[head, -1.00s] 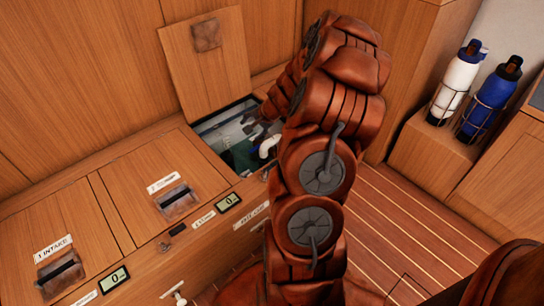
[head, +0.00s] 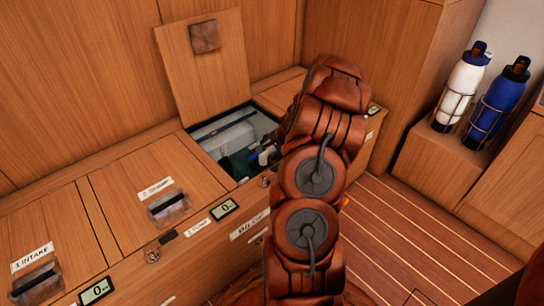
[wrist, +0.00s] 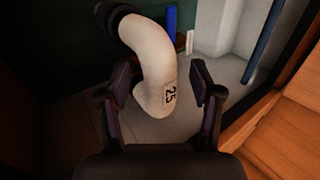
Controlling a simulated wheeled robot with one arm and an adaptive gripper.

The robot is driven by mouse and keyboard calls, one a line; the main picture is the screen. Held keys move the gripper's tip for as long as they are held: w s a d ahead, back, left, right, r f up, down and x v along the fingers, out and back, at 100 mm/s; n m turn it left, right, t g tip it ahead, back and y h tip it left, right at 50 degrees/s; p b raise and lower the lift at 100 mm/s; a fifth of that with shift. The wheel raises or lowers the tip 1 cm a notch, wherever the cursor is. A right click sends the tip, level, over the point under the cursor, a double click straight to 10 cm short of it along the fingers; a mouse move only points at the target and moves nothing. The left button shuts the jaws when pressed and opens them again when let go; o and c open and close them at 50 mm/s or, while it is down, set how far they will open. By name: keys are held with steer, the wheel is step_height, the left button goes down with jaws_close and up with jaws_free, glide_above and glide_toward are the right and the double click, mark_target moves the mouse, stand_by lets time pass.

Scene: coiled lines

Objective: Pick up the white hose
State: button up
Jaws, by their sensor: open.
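The white hose (wrist: 148,52) is a thick, curved off-white piece with a dark collar at its upper end and a "25" label near its lower end. In the wrist view its lower end lies between the two fingers of my gripper (wrist: 162,84), which is open, with one dark finger on each side. I cannot tell whether either finger touches it. In the head view a small white part of the hose (head: 266,156) shows in the open hatch (head: 222,128); my arm hides most of the gripper there.
The raised hatch lid (head: 203,75) leans on the back wall. Closed lids with latches, one marked intake (head: 38,280), lie to the left. Inside the hatch are blue pieces (wrist: 171,20) and pale walls. A white bottle (head: 463,85) and a blue bottle (head: 500,98) stand in racks at right.

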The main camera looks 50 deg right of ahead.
steer(key=shift+x, duration=0.75)
jaws_close()
